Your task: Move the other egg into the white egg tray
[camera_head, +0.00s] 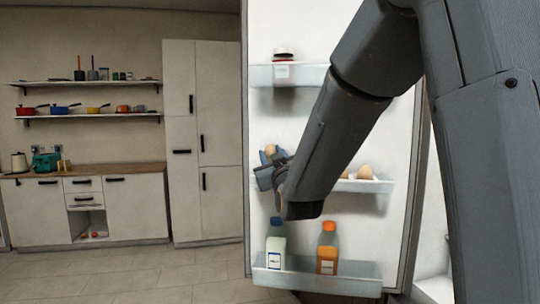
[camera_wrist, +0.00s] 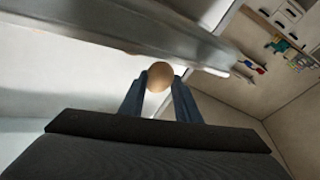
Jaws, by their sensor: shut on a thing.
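My gripper (camera_head: 270,166) is at the left end of the middle door shelf of the open fridge. It is shut on a brown egg (camera_head: 270,150), which shows above the fingers. In the wrist view the egg (camera_wrist: 160,76) sits between the two fingertips (camera_wrist: 159,88). More brown eggs (camera_head: 365,172) rest at the right part of the middle shelf, in a white tray (camera_head: 372,180) that I see only in part. My forearm hides the middle of this shelf.
A jar (camera_head: 283,57) stands on the upper door shelf (camera_head: 310,75). A white bottle (camera_head: 276,245) and an orange bottle (camera_head: 327,248) stand in the lower door shelf (camera_head: 355,283). A counter (camera_head: 100,170) with cabinets is far left; open floor lies between.

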